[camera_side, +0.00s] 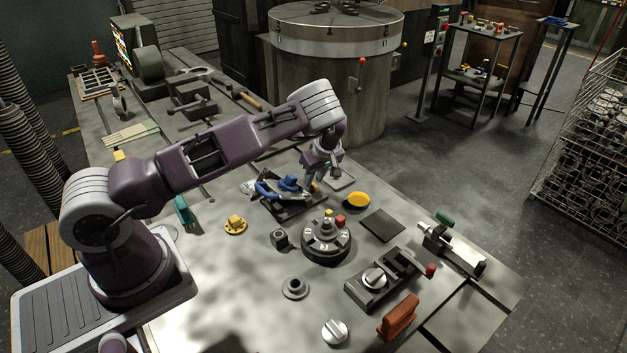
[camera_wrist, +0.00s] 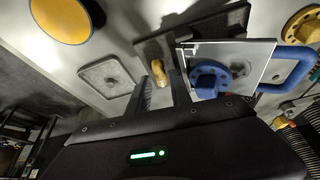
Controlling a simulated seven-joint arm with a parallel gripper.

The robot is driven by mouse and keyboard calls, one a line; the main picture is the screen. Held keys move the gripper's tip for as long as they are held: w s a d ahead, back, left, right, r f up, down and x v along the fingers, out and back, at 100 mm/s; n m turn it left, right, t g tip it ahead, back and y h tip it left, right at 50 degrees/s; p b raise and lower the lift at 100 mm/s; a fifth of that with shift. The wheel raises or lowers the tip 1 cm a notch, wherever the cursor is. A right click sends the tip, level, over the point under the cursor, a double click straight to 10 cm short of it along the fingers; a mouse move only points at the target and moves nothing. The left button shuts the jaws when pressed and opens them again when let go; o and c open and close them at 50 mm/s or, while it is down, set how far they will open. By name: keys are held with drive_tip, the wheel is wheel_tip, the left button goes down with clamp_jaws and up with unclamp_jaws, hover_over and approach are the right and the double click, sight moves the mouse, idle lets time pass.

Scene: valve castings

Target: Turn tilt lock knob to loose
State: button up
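A dark fixture (camera_wrist: 203,28) carries a pale plate (camera_wrist: 255,57) with a round blue knob (camera_wrist: 208,80) and a blue loop handle (camera_wrist: 293,72). A small yellow-tan knob or lever (camera_wrist: 158,68) sticks out beside the plate. I cannot tell for sure which of these is the tilt lock knob. My gripper (camera_wrist: 161,80) is open, its dark fingers apart around the line of the yellow-tan piece; contact is not clear. The blue knob lies just right of the fingers. In the side view my gripper (camera_side: 317,181) is over the right end of the blue-handled fixture (camera_side: 284,190).
A yellow round pad (camera_side: 358,200) and a dark square plate (camera_side: 383,225) lie right of the gripper. A round dial base with colored knobs (camera_side: 326,240) stands in front. A grey tray (camera_wrist: 106,77) lies close by.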

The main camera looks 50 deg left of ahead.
drive_tip(key=v, duration=0.5)
drive_tip(key=shift+d+r, duration=0.15)
drive_tip(key=shift+r, duration=0.15)
drive_tip(key=s+d+r+m+t+h, duration=0.15)
drive_tip(key=s+d+r, duration=0.3)
drive_tip(key=r, duration=0.45)
drive_tip(key=s+d+r+m+h, duration=0.2)
drive_tip(key=s+d+r+m, duration=0.15)
drive_tip(key=d+r, duration=0.35)
drive_tip(key=s+d+r+m+t+h, duration=0.15)
drive_tip(key=s+d+r, duration=0.3)
drive_tip(key=r, duration=0.55)
drive_tip(key=s+d+r+m, duration=0.1)
drive_tip(key=s+m, duration=0.2)
drive_tip(key=s, duration=0.4)
drive_tip(key=s+d+r+m+t, duration=0.1)
drive_tip(key=s+d+m, duration=0.1)
drive_tip(key=s, duration=0.6)
drive_tip(key=s+d+r+m+t, duration=0.1)
drive_tip(key=s+d+r+m, duration=0.1)
drive_tip(key=s+m, duration=0.3)
drive_tip(key=s, duration=0.2)
drive_tip(key=shift+s+y, duration=0.3)
drive_tip(key=shift+s, duration=0.1)
drive_tip(key=shift+d, duration=0.1)
